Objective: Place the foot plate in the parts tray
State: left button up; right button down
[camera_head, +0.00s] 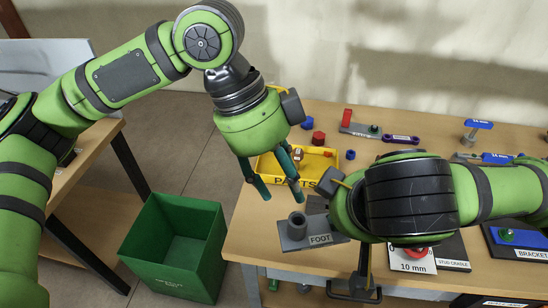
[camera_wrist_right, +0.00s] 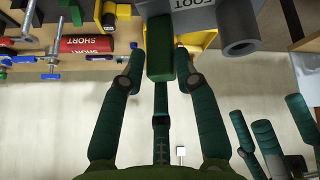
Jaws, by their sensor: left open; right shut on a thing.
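The foot plate (camera_head: 297,230) is grey, with an upright round socket and a FOOT label. In the head view it is near the front table edge, partly under my right wrist. In the right wrist view the foot plate (camera_wrist_right: 205,20) is at the fingertips of my right gripper (camera_wrist_right: 160,62), which is shut on it. The head view hides the right fingers. The yellow parts tray (camera_head: 275,180) is just behind the plate and holds small red pieces. My left gripper (camera_head: 281,192) is open and empty, fingers down in front of the tray; it also shows in the right wrist view (camera_wrist_right: 265,140).
A green bin (camera_head: 177,245) stands on the floor left of the table. Labelled boards (camera_head: 412,258) and a bracket board (camera_head: 518,240) line the front right. Small red and blue parts lie behind the tray. The right wrist view shows a red SHORT pipe (camera_wrist_right: 85,43).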

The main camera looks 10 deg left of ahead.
aim_at(301, 214)
pick_arm(q)
jog(key=x, duration=0.8)
jog(key=shift+d, duration=0.1)
grip_shut()
grip_release()
jog(key=shift+r, duration=0.1)
jog(key=shift+r, duration=0.1)
jog(key=v, duration=1.1)
jog(key=shift+a+r, duration=0.3)
